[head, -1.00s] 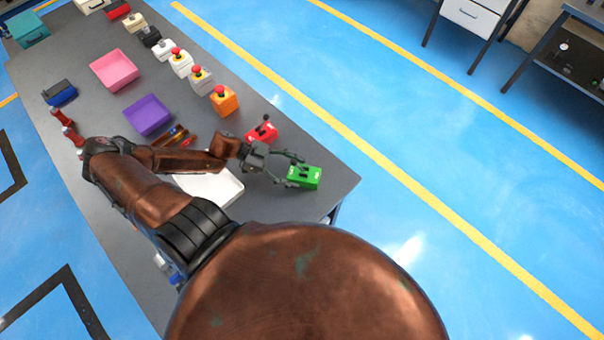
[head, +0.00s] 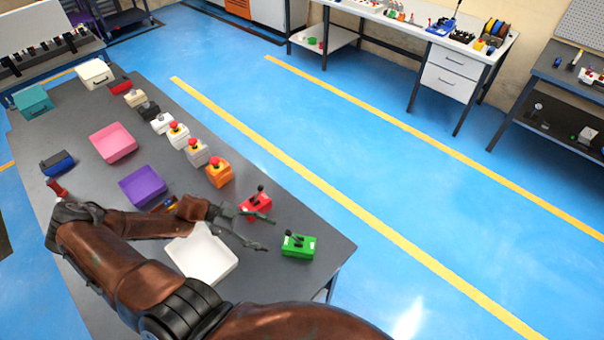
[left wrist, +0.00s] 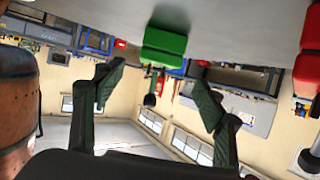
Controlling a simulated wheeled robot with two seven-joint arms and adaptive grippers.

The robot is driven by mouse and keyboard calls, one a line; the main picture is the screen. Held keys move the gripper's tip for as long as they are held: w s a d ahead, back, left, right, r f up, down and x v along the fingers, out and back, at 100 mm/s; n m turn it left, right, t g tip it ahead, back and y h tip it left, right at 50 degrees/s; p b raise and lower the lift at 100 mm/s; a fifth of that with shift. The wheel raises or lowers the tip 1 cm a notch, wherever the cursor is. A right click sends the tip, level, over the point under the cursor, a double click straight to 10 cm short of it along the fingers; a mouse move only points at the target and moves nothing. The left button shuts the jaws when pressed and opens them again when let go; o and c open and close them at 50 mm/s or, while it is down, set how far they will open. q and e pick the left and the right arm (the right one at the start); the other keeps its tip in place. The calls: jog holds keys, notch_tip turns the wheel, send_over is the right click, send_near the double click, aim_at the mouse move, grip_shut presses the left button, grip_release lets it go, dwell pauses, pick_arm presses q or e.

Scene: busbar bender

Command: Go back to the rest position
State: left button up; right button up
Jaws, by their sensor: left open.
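My left gripper (head: 262,232) is open and empty over the right part of the dark grey table (head: 85,125). It is apart from the green switch box (head: 299,246), which stands with its black lever near the table's right corner. The green box also shows in the left wrist view (left wrist: 164,43), ahead of and between the open fingers (left wrist: 160,92). The red lever box (head: 256,206) stands just behind the gripper. My right gripper is not in view.
A white tray (head: 203,257) lies beneath my left arm. A purple tray (head: 143,186), a pink tray (head: 113,143) and an orange button box (head: 219,173) stand farther back. Blue floor lies clear to the right of the table.

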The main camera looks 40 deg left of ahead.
aim_at(299, 237)
pick_arm(q)
jog(key=x, duration=1.1)
jog(key=shift+w+d+r, duration=0.1)
jog(key=shift+w+d, duration=0.05)
jog(key=shift+d, duration=0.15)
jog(key=shift+w+d+r, duration=0.1)
jog(key=shift+r, duration=0.15)
notch_tip(299, 237, up, 3)
jog(key=shift+w+f, duration=0.1)
jog(key=shift+w, duration=0.3)
jog(key=shift+s, duration=0.1)
